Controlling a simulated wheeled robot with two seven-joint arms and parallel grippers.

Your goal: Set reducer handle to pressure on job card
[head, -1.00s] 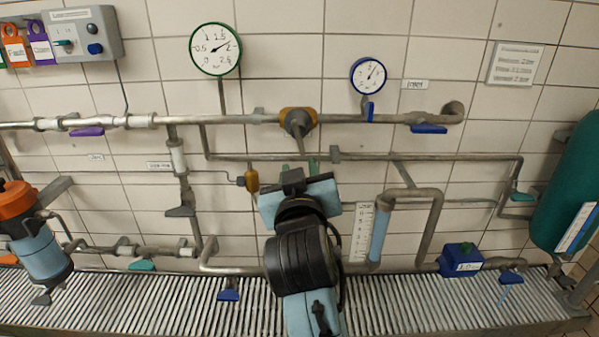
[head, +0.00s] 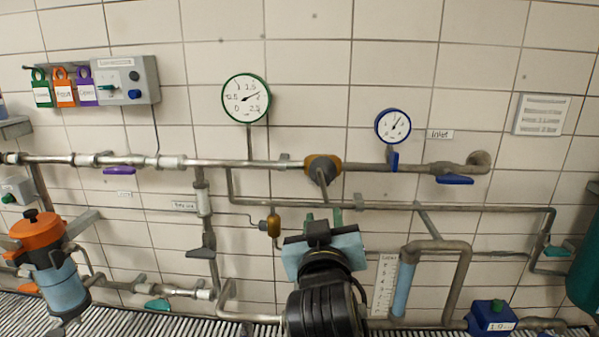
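The reducer (head: 322,168) is a brass-orange body on the upper pipe at mid-picture, with a grey handle (head: 325,192) hanging from it and pointing down. My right gripper (head: 319,232) is just below the handle, seen from behind; its light-blue and black body hides its fingertips, and I cannot tell whether it touches the handle. A green-rimmed gauge (head: 246,98) is up left of the reducer, and a blue-rimmed gauge (head: 393,126) is up right. The job card (head: 541,115) hangs on the wall at far right; its text is too small to read. My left gripper is out of view.
A control box (head: 127,80) with coloured tags hangs at upper left. An orange-topped filter (head: 45,262) stands at lower left. A blue box (head: 491,317) and a white scale (head: 384,285) are at lower right. Pipes with coloured levers cross the wall.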

